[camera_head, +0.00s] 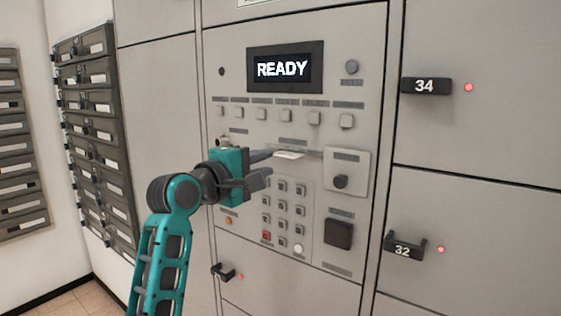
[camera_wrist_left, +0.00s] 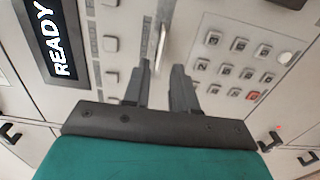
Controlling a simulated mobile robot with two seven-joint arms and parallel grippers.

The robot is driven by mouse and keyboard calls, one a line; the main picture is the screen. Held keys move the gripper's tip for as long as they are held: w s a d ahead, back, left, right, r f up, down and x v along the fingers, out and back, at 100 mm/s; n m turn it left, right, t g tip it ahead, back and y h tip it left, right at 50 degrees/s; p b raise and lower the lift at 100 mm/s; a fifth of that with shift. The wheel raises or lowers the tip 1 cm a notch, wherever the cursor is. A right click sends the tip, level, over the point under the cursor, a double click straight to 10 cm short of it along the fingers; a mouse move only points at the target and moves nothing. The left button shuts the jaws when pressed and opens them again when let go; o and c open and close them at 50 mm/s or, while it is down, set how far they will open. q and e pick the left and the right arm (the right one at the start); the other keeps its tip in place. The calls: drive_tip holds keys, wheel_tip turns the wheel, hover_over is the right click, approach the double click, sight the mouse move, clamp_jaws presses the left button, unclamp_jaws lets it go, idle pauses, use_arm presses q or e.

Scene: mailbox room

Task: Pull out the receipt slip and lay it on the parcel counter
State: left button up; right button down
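The receipt slip (camera_head: 289,155) is a small white strip sticking out of a slot in the grey locker panel, above the keypad. In the left wrist view the slip (camera_wrist_left: 160,46) shows edge-on, just beyond the fingertips and roughly in line with the gap between them. My left gripper (camera_head: 269,165) is open and empty, to the left of the slip in the head view. Its two dark fingers (camera_wrist_left: 163,70) stand apart in the wrist view. I cannot tell whether a finger touches the panel. My right gripper and the parcel counter are not in view.
A screen (camera_head: 284,68) reads READY above a row of buttons. The keypad (camera_head: 283,208) lies below the slot, with a knob plate (camera_head: 346,173) to the right. Handles 34 (camera_head: 426,86) and 32 (camera_head: 404,246) stick out on the right. Dark mailboxes (camera_head: 95,130) line the left wall.

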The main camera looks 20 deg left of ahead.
sight(284, 155)
use_arm(q)
drive_tip(key=shift+p+x, duration=0.55)
drive_tip(key=shift+x, duration=3.5)
drive_tip(key=shift+c, duration=0.2)
clamp_jaws()
drive_tip(key=shift+f, duration=0.1)
